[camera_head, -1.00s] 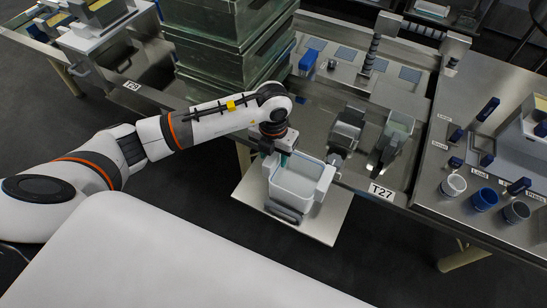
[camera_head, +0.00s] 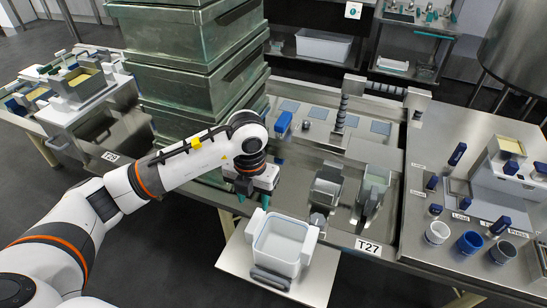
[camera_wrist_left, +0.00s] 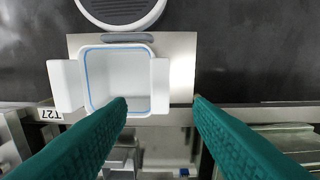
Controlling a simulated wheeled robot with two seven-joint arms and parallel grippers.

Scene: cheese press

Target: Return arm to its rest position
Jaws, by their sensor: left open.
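My left arm comes in from the left in the head view, and its gripper (camera_head: 243,185) hangs above the near edge of the T27 table. In the left wrist view the two teal fingers (camera_wrist_left: 160,100) are spread apart with nothing between them. A white square container with a blue inner rim (camera_head: 281,240) stands on a metal plate (camera_head: 325,272) in front of the table, to the right of and below the gripper. It also shows in the left wrist view (camera_wrist_left: 118,78), beyond the fingers and apart from them. My right gripper is not in view.
Stacked green crates (camera_head: 200,75) stand close behind my left arm. Metal moulds (camera_head: 327,186) sit on the T27 table. The right-hand table (camera_head: 470,225) carries cups, blue-handled tools and a press. The dark floor (camera_head: 150,265) in front is clear.

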